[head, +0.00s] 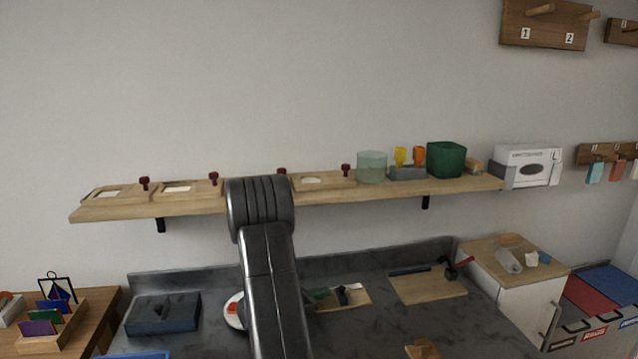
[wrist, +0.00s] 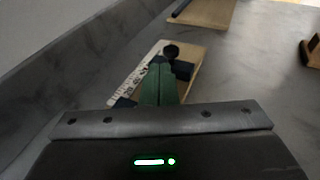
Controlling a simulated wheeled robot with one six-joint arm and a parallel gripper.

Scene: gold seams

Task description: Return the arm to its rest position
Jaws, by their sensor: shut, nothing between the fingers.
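My gripper (wrist: 161,66) shows in the wrist view with its two green fingers together, shut and empty. The fingers point toward a small wooden board (wrist: 196,62) on the grey worktop and cover part of it. In the head view my dark arm (head: 272,285) rises from the bottom edge and bends at the height of the shelf. The same board (head: 359,299) lies just right of the arm. A small green patch shows at its left side, but I cannot tell for sure if it is my fingers.
A long wooden shelf (head: 400,189) runs along the wall behind my arm, with jars and blocks on it. A dark case (head: 162,314) lies left on the worktop (head: 400,335). A larger board (head: 428,288) lies right. A white cabinet (head: 510,290) stands farther right.

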